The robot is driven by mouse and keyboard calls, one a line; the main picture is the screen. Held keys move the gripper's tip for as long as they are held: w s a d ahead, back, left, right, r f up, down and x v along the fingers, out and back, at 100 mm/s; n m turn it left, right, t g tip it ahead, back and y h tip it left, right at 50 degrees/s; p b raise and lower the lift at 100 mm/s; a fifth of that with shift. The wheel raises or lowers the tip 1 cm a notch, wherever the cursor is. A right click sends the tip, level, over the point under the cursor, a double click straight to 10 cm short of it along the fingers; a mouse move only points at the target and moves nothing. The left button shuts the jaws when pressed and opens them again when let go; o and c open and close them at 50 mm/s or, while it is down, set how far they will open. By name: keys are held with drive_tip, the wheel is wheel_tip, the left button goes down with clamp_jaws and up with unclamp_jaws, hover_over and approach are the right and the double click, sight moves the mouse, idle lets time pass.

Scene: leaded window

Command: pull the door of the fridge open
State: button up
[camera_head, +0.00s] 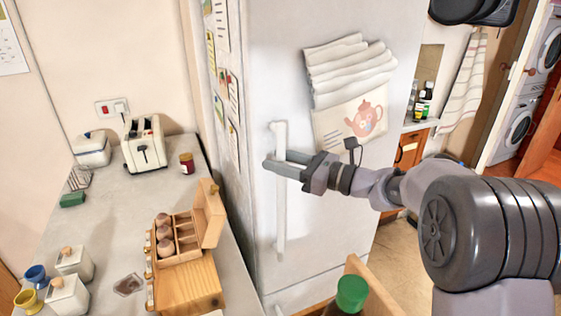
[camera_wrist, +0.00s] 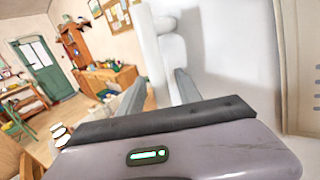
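The white fridge (camera_head: 335,235) stands in the middle of the head view, and its door looks shut. A long upright white handle (camera_head: 281,222) runs down the left part of the door. My gripper (camera_head: 272,160) reaches in from the right at the handle's upper half. In the wrist view, the two fingers of my gripper (camera_wrist: 158,90) are apart. Whether a finger touches the handle is hard to tell.
A counter (camera_head: 110,235) on the left holds a toaster (camera_head: 144,145) and a wooden box (camera_head: 185,285). A green-capped bottle (camera_head: 351,293) stands at the bottom. Floor shows at the lower right.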

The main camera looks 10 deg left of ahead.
clamp_jaws()
idle(1.3)
